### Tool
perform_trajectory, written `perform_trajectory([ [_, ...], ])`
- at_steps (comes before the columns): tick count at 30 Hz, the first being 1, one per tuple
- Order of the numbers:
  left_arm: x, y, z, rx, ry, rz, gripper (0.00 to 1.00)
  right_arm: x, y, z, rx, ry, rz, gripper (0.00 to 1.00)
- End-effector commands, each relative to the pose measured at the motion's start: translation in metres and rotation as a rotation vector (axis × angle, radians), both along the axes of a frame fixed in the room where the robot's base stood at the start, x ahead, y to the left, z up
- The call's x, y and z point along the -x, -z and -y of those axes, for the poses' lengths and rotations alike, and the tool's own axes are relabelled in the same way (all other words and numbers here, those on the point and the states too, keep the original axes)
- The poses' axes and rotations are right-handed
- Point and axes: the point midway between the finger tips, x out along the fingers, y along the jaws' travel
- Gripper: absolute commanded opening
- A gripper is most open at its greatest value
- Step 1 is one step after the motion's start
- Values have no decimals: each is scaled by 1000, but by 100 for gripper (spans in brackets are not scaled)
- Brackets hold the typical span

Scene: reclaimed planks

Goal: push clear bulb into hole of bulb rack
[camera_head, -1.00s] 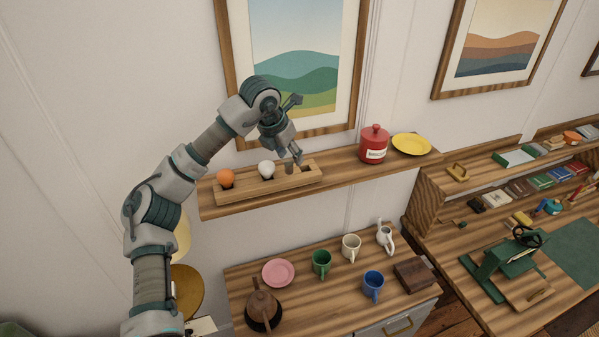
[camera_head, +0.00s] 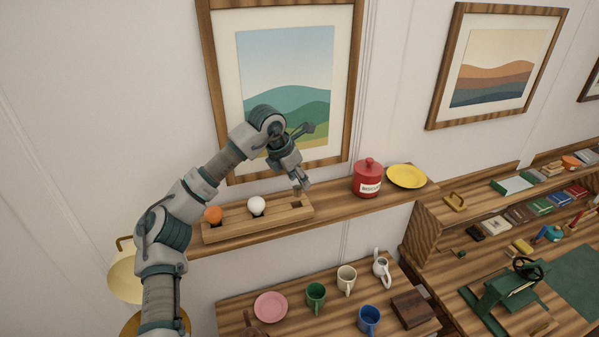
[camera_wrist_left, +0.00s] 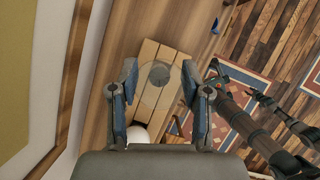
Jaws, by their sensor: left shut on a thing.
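The bulb rack (camera_head: 262,222) is a long wooden block on the wall shelf. An orange bulb (camera_head: 213,215) sits at its left and a white bulb (camera_head: 257,206) near its middle. Its right end has a dark hole (camera_head: 296,206). My left gripper (camera_head: 302,185) is just above that end, fingers down, shut on the clear bulb (camera_head: 297,191). In the left wrist view the see-through bulb (camera_wrist_left: 150,96) is between the two fingers, over the rack (camera_wrist_left: 176,59), with a dark round patch showing there. Whether the bulb touches the rack I cannot tell.
A red canister (camera_head: 367,180) and a yellow plate (camera_head: 407,176) stand on the shelf (camera_head: 335,203) right of the rack. A framed picture (camera_head: 284,80) hangs behind my gripper. Mugs and a pink plate (camera_head: 271,307) are on the cabinet below.

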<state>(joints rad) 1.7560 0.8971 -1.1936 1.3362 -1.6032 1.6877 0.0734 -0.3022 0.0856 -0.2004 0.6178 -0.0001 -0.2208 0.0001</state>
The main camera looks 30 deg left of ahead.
Motion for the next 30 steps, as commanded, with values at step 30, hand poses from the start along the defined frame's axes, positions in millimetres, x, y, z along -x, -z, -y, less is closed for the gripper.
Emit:
perform_trajectory([
  [30, 1, 46, 0, 0, 1, 0, 18, -2, 19, -4, -5, 3, 4, 40],
])
